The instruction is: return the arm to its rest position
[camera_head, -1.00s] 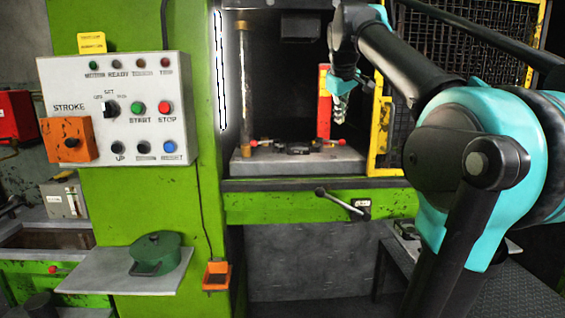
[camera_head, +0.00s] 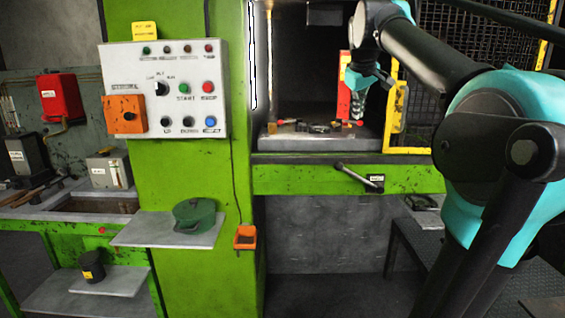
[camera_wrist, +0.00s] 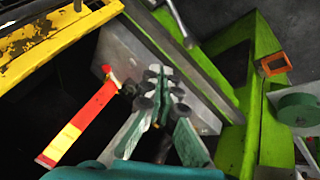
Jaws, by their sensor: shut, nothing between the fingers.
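My gripper (camera_head: 358,108) is in front of the open bay of the green press, at the end of my teal and black arm. In the wrist view its fingers (camera_wrist: 160,82) are together with nothing held. A red and yellow post (camera_head: 344,98) stands beside it in the bay; it also shows in the wrist view (camera_wrist: 80,122). The grey press bed (camera_head: 350,138) lies below the gripper, with small dark and red parts on it. I cannot tell the exact gap between gripper and post.
A yellow-framed mesh guard (camera_head: 397,118) is close on the right. A lever (camera_head: 352,173) juts from the press front. The control panel (camera_head: 170,88) and a shelf with a green pot (camera_head: 195,214) are left. A bench (camera_head: 52,211) stands further left.

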